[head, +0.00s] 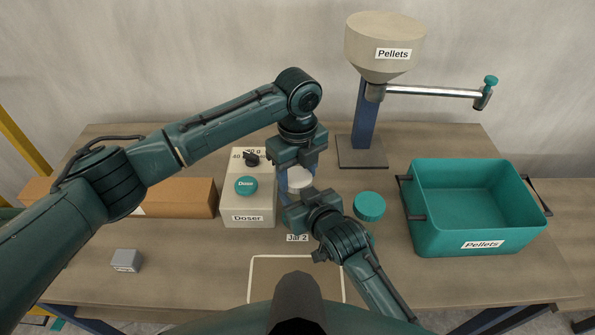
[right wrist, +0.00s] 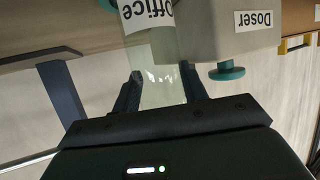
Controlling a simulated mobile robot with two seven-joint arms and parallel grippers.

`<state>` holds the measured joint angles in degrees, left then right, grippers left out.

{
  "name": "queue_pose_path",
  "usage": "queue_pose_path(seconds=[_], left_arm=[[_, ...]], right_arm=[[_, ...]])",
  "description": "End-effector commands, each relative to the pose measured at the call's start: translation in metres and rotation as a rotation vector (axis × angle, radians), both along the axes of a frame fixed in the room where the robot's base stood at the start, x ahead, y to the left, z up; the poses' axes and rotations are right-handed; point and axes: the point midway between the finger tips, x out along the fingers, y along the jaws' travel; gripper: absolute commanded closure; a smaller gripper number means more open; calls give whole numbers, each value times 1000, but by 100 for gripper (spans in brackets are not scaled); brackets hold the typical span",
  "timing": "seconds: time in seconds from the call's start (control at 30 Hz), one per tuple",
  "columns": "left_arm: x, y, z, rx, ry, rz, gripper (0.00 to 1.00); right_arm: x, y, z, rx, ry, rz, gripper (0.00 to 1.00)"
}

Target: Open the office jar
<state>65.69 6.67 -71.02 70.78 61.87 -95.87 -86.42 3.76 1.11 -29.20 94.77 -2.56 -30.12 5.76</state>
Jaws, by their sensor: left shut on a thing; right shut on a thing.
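The office jar is a clear, pale green jar with a white "Office" label, seen in the right wrist view (right wrist: 152,75). In the head view a white round part of it (head: 300,179) shows between my two grippers. My right gripper (head: 296,200) is shut around the jar's body, one finger on each side. My left gripper (head: 301,163) is right above the jar, pointing down and shut; it hides what it holds, apparently the lid. I cannot tell whether the lid still touches the jar.
The doser box (head: 262,205) stands close left of the jar. A round teal lid (head: 369,206) is at its right, and a teal pellets crate (head: 470,243) farther right. A pellets hopper (head: 384,45) stands behind. A small grey block (head: 126,260) lies front left.

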Motion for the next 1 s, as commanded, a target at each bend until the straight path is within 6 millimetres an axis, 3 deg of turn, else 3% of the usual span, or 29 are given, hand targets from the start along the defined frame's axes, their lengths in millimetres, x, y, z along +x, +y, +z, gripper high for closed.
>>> queue_pose_path(seconds=[0.2,0.3,0.67,0.7,1.0], left_arm=[[-1,-1,0,-2,2,443,74],[-1,-1,0,-1,2,576,74],[0,0,0,0,1,651,74],[0,0,0,0,1,651,46],[0,0,0,0,0,649,25]], right_arm=[[0,0,-2,-1,4,0,100],[0,0,-2,-1,4,0,100],[0,0,-2,-1,4,0,100],[0,0,-2,-1,4,0,100],[0,0,-2,-1,4,0,100]])
